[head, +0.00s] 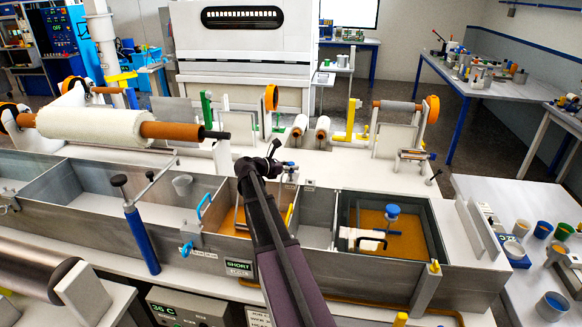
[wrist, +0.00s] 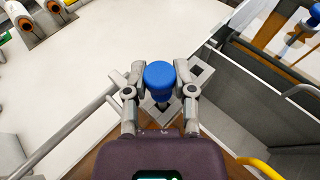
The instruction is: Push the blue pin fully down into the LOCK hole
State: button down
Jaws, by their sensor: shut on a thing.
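The blue pin (wrist: 159,75) shows in the wrist view as a round blue head between my two fingers. My gripper (wrist: 160,90) is shut on it, with one finger on each side. A light plate with dark square marks (wrist: 202,74) lies under and beside the pin. The pin's lower end and the hole under it are hidden, so I cannot tell how deep it sits. No LOCK lettering is readable. In the head view my gripper (head: 272,165) is small and dark over the bath's back edge, with a bit of blue beside it.
A bath compartment with amber resin (head: 412,240) lies to the right, with a blue-topped part (head: 392,211) standing in it. A grey rail (wrist: 75,135) runs left of my gripper in the wrist view. The white deck (wrist: 110,40) beyond is mostly clear.

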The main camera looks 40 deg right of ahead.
jog(key=shift+f+b, duration=0.65)
jog(key=shift+f, duration=0.05)
jog(key=shift+c, duration=1.8)
grip_release()
jog(key=shift+r, duration=0.15)
